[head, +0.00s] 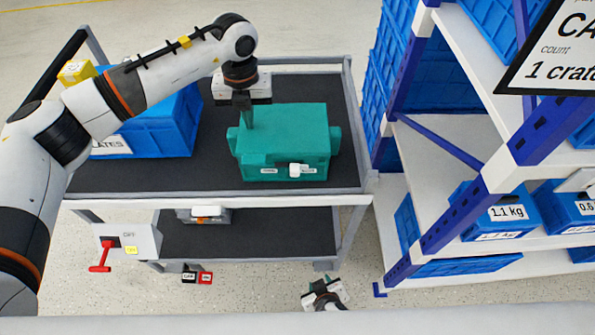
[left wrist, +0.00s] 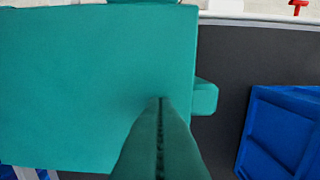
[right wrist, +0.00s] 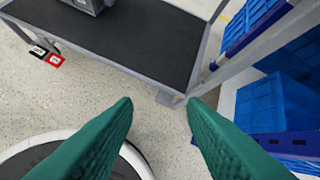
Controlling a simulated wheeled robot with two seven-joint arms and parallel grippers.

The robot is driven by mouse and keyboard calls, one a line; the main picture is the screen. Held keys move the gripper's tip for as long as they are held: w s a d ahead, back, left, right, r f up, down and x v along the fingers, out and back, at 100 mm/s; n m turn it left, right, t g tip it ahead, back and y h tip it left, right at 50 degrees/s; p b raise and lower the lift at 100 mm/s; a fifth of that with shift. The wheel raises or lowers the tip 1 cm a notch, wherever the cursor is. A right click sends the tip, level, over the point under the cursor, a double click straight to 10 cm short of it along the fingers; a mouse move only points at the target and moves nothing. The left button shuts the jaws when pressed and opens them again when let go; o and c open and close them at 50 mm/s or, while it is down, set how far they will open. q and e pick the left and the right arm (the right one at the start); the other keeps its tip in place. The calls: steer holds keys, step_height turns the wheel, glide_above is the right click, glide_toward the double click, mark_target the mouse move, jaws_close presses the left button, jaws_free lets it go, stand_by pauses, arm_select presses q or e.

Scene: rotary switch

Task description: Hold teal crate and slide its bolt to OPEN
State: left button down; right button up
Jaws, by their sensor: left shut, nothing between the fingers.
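The teal crate (head: 290,125) sits on the cart's top deck; its top also fills much of the left wrist view (left wrist: 90,80). The bolt's white knob (head: 295,170) is on the crate's front face, between two small labels too small to read. My left gripper (head: 247,127) points down at the crate top near its left side. Its fingers are together and empty in the left wrist view (left wrist: 160,100); I cannot tell whether the tips touch the lid. My right gripper (head: 323,295) is low in front of the cart, open and empty in the right wrist view (right wrist: 158,108).
A blue crate (head: 160,130) stands left of the teal one. A grey box with a red lever (head: 102,255) hangs at the cart's front left. Shelving with blue crates (head: 420,215) stands close on the right. The cart's dark top (head: 205,170) is bare between the crates.

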steer(key=w+a+r+m+t, duration=0.1)
steer(key=w+a+r+t, duration=0.15)
steer(key=r, duration=0.55)
steer(key=w+a+r+t, duration=0.2)
steer(key=w+a+r, duration=0.1)
steer(key=r, duration=0.5)
steer(key=m+t, duration=0.4)
glide_toward(295, 175)
steer(key=shift+h, duration=0.4)
steer(key=shift+w+a+f, duration=0.1)
steer(key=shift+w+f, duration=0.1)
steer(key=shift+w, duration=1.05)
steer(key=shift+w+a+f, duration=0.1)
steer(key=shift+w+f, duration=0.15)
steer(key=shift+w, duration=1.05)
steer(key=shift+w+a+f, duration=0.1)
steer(key=shift+w+f, duration=0.1)
steer(key=shift+w, duration=1.05)
jaws_close()
